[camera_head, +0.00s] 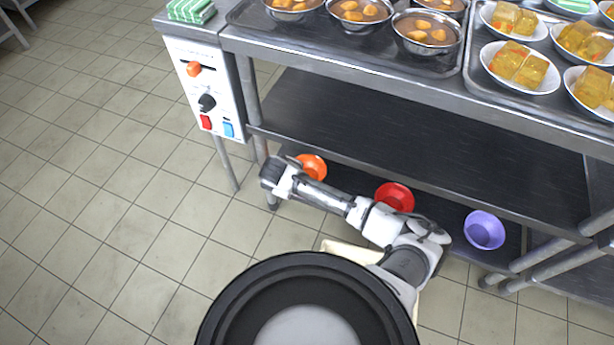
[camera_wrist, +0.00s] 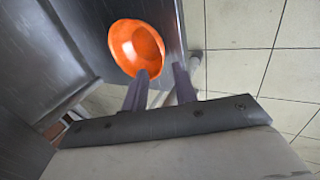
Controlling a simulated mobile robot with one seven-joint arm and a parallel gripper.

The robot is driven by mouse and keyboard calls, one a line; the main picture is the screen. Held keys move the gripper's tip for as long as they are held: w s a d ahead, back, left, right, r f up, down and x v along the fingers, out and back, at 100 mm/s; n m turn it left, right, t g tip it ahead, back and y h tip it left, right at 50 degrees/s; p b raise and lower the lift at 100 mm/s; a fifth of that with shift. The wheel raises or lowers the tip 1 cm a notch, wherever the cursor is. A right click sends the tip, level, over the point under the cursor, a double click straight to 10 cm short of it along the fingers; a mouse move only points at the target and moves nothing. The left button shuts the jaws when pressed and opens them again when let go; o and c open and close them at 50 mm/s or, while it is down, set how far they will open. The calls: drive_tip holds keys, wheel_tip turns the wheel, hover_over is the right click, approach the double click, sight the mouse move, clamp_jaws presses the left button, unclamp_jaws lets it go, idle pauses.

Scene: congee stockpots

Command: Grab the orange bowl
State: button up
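The orange bowl (camera_head: 313,164) sits on the lowest shelf of the metal table, near its left end, partly hidden by my arm in the head view. In the wrist view the orange bowl (camera_wrist: 128,42) is just ahead of my gripper (camera_wrist: 161,70). My gripper's two fingers are apart with nothing clearly held between them. The left finger overlaps the bowl's near rim in the picture, and the right finger lies to the right of the bowl. I cannot tell whether the finger touches the rim.
A red bowl (camera_head: 395,196) and a purple bowl (camera_head: 484,230) stand farther right on the same low shelf (camera_head: 447,212). The middle shelf (camera_head: 400,130) above is empty. A control panel (camera_head: 205,90) and table leg are at the left. Tiled floor lies open at left.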

drive_tip(key=b+x, duration=0.3)
drive_tip(key=x, duration=0.9)
drive_tip(key=shift+w+f, duration=0.2)
clamp_jaws()
